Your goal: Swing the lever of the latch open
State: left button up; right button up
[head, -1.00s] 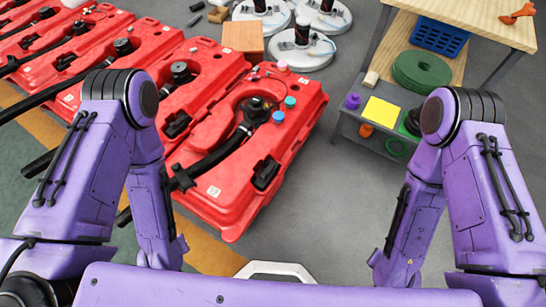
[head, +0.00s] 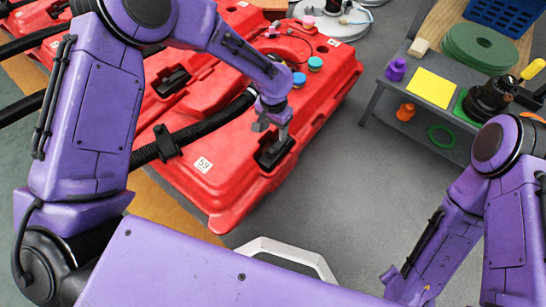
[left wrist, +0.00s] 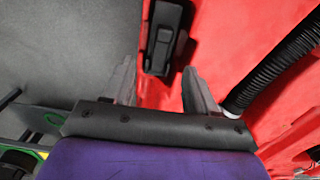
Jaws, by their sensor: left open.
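The latch (head: 274,152) is a black fitting set in the top of the red tank (head: 225,180), near its front edge. In the left wrist view the latch (left wrist: 165,38) lies ahead of the fingers, and its lever appears to lie flat in the dark recess. My left gripper (head: 272,122) is above the latch with its fingers pointing down; it partly covers the far side of the latch. In the left wrist view the gripper (left wrist: 160,72) is open and empty, the fingers spread to either side of the latch's line. My right gripper is out of view.
A black ribbed hose (head: 205,132) crosses the tank beside the latch. Blue and teal caps (head: 315,65) stand farther back. A grey bench with a yellow square (head: 431,88) is at the right, with clear floor between it and the tank.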

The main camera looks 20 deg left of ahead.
aim_at(273, 148)
pick_arm(q)
notch_tip(273, 148, down, 10)
jog(key=b, duration=0.4)
jog(key=shift+w+a, duration=0.15)
grip_shut()
